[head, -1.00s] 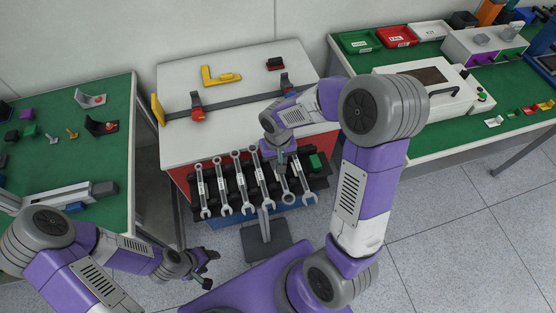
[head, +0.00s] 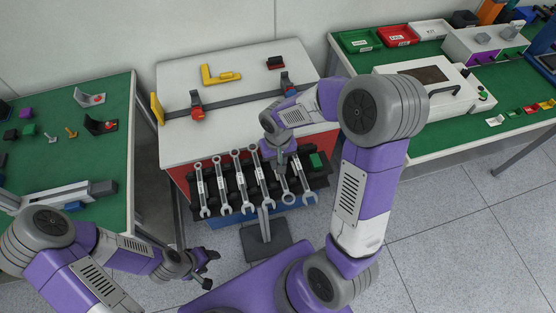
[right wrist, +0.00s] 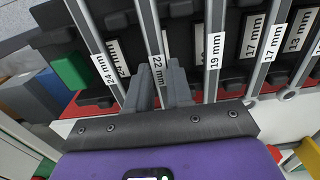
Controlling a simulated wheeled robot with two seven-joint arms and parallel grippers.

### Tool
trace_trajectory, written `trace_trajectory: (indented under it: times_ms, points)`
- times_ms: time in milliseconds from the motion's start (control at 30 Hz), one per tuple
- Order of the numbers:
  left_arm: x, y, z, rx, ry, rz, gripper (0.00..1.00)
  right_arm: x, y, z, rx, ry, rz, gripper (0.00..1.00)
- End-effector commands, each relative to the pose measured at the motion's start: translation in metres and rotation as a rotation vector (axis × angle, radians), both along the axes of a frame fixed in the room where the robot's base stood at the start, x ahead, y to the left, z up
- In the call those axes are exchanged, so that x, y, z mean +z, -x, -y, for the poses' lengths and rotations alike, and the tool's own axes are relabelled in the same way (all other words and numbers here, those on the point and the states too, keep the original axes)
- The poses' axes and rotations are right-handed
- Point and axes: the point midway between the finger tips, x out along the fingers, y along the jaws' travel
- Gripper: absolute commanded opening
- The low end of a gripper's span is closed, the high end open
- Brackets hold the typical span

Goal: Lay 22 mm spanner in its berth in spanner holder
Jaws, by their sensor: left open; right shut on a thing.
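The 22 mm spanner (right wrist: 157,68), a grey bar with a white size label, is between the fingers of my right gripper (right wrist: 160,88), which is shut on it.
The 24 mm spanner (right wrist: 103,68) and 19 mm spanner (right wrist: 214,55) lie close on either side. A green block (head: 317,160) sits at the holder's right end. A white-topped cabinet (head: 235,135) stands behind, with green benches (head: 110,150) left and right.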

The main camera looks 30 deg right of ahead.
Motion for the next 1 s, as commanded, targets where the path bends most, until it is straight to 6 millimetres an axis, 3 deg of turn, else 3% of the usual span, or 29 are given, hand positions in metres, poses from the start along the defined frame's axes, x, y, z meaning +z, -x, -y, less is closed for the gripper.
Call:
trace_trajectory:
  times_ms: [467,1000]
  points:
    - [0.006,0.000,0.000,0.000,0.000,0.000,0.56,0.009,0.000,0.000,0.000,0.000,0.001,0.00]
    - [0.028,0.000,0.000,0.000,0.000,0.000,0.56,0.035,0.000,0.000,0.000,0.000,0.001,0.00]
